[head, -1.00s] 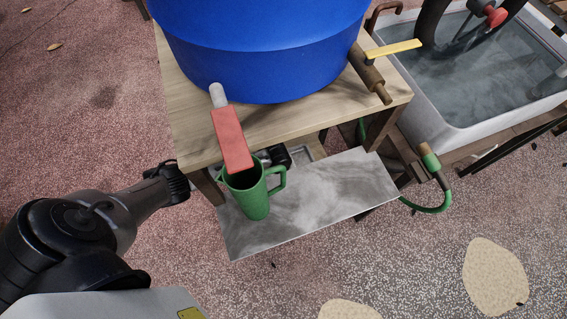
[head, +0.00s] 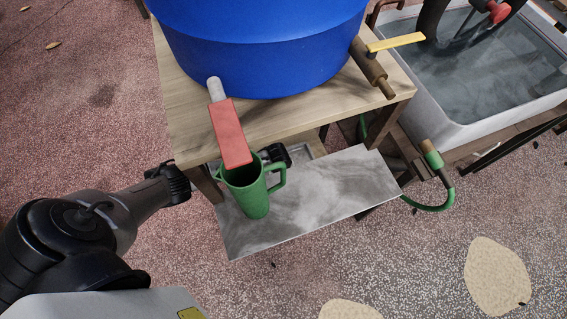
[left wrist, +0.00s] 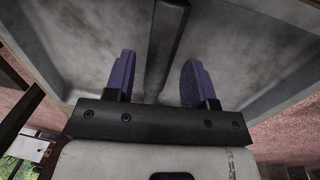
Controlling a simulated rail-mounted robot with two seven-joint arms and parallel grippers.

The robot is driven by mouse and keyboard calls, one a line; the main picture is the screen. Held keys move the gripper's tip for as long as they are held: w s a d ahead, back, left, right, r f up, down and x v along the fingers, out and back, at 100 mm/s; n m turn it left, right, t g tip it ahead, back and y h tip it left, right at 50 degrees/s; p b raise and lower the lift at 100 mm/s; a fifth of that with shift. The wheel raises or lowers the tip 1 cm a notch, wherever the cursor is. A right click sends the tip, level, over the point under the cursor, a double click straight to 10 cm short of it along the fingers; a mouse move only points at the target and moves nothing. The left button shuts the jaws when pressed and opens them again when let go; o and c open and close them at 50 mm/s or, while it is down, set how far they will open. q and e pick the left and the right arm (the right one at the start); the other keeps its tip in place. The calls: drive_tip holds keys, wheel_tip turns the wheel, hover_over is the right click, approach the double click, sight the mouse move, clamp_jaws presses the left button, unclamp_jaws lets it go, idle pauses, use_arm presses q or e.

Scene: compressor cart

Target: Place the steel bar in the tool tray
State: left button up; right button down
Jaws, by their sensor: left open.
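The steel bar (left wrist: 165,45) shows in the left wrist view as a dark, narrow bar running away from the gripper over a pale grey surface with raised edges, which looks like the tool tray (left wrist: 235,45). My left gripper (left wrist: 158,62) has its two purple fingers apart, one on each side of the bar's near end, with gaps between. I cannot tell how high the bar is above the tray floor. In the head view a bit of a tray rim (head: 305,150) shows under the table; the bar and my left fingers are hidden there. My right gripper is not in view.
A wooden table (head: 190,110) with a blue barrel (head: 265,50) overhangs the area. A green jug (head: 247,192) stands on a grey sheet (head: 310,200) under the red-handled tap (head: 231,135). A green hose (head: 430,205) and a water tub (head: 460,120) are at right.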

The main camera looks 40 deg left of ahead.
use_arm(q)
drive_tip(key=shift+r, duration=0.1)
wheel_tip(320, 180, up, 12)
drive_tip(key=s+p, duration=0.1)
drive_tip(key=p, duration=0.7)
drive_tip(key=shift+s+a, duration=0.2)
drive_tip(key=shift+a, duration=0.1)
idle(0.9)
